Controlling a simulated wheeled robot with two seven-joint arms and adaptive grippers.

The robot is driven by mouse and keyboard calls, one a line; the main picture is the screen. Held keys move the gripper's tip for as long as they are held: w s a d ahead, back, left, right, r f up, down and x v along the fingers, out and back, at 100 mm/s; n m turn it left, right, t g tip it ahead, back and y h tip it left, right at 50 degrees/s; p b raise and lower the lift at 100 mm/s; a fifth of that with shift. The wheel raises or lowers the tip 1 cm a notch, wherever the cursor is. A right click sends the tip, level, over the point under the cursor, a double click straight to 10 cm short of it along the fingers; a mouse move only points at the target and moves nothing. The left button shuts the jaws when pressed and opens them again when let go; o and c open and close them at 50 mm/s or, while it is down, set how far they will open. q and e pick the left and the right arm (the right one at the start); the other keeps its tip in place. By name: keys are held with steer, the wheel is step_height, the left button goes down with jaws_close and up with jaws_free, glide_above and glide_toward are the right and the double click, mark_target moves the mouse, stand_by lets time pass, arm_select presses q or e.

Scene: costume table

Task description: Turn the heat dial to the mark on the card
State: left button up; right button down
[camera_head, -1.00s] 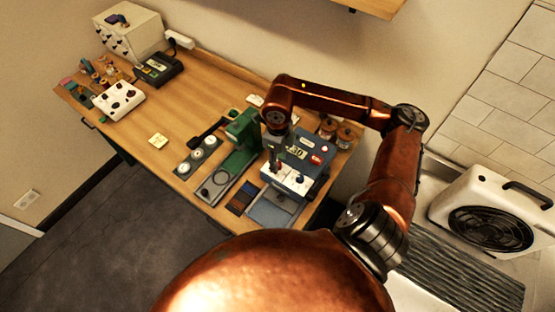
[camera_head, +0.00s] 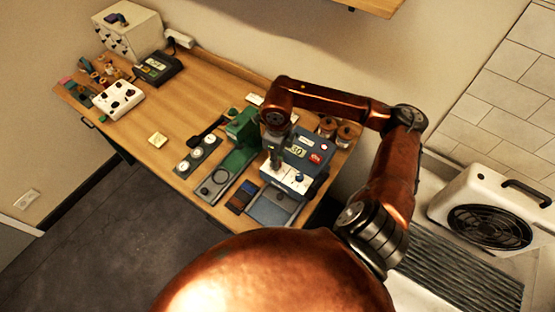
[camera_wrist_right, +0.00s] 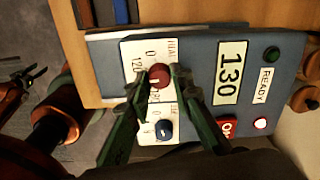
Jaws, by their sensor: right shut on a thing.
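The blue-grey press box (camera_head: 306,169) stands at the right end of the table. In the right wrist view its front panel (camera_wrist_right: 200,55) shows a red dial (camera_wrist_right: 159,76) on a white scale plate, and a blue dial (camera_wrist_right: 163,128) beside it. My right gripper (camera_wrist_right: 160,72) is shut on the red dial, one finger on each side. A display (camera_wrist_right: 233,72) on the box reads 130. A small pale card (camera_head: 158,139) lies mid-table; its marking is too small to read. In the head view my right gripper (camera_head: 276,164) comes down onto the box.
A green press (camera_head: 242,128) stands just left of the box. A grey tray with white discs (camera_head: 197,152) lies farther left. Brown jars (camera_head: 346,132) stand behind the box.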

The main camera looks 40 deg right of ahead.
steer(key=shift+f+b, duration=0.1)
steer(key=shift+b, duration=0.3)
steer(key=n+b, duration=0.2)
steer(key=b, duration=0.1)
steer(key=shift+w+f+n, duration=0.1)
steer(key=shift+f+n, duration=0.05)
steer(key=shift+n, duration=0.25)
steer(key=shift+r+n+b, duration=0.2)
steer(key=shift+n+b, duration=0.5)
steer(key=shift+b, duration=0.15)
steer(key=c, duration=1.7)
jaws_free()
